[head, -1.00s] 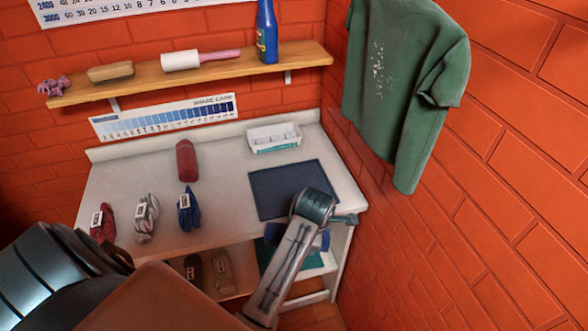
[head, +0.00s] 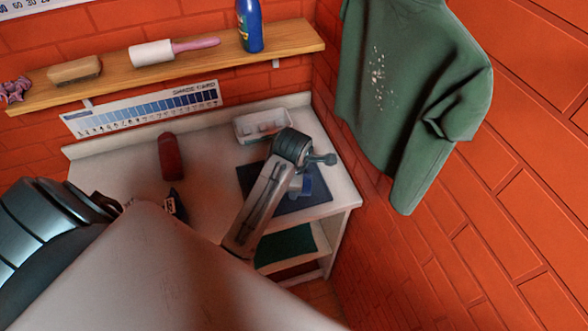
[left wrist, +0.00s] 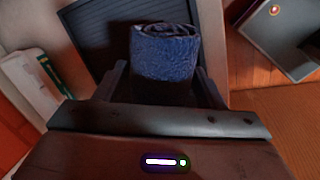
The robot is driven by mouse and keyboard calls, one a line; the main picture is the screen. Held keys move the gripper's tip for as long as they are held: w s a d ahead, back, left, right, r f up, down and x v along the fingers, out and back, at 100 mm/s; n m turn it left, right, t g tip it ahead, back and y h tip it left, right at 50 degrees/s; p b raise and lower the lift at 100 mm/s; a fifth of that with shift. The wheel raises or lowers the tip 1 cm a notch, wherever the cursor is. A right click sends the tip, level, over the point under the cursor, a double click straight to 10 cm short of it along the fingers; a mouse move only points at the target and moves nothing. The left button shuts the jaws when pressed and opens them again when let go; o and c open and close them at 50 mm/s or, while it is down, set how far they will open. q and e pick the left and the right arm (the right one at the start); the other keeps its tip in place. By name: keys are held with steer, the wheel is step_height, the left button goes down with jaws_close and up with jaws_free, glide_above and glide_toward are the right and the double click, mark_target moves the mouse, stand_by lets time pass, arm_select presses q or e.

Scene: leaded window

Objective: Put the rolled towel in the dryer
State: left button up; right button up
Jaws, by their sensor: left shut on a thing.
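The rolled towel (left wrist: 165,52) is dark blue and sits upright in the left wrist view, between the fingers of my left gripper (left wrist: 160,88). The gripper is shut on it. In the head view, a small blue part of the towel (head: 304,187) shows below my left wrist, over the dark mat (head: 318,200) on the white table. The fingers are mostly hidden in that view. I cannot make out a dryer with certainty; a grey panel with a round lit spot (left wrist: 262,38) shows at the upper right of the wrist view. My right gripper is not in view.
My arm covers the table's front left. A wooden shelf (head: 108,85) hangs above. A green shirt (head: 412,90) hangs on the right wall.

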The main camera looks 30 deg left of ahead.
arm_select(q)
steer(key=w, duration=0.1)
steer(key=w+a, duration=0.1)
steer(key=w+p, duration=0.1)
steer(key=shift+w+a+f, duration=0.1)
steer(key=shift+w+a, duration=0.05)
steer(key=shift+a, duration=0.25)
steer(key=shift+w+a, duration=0.15)
steer(key=shift+w, duration=0.1)
steer(key=p+x, duration=0.2)
steer(key=x, duration=0.1)
steer(key=shift+s+f, duration=0.15)
steer(key=shift+f, duration=0.25)
steer(key=o, duration=0.8)
steer(key=shift+f, duration=0.1)
steer(key=o, duration=0.3)
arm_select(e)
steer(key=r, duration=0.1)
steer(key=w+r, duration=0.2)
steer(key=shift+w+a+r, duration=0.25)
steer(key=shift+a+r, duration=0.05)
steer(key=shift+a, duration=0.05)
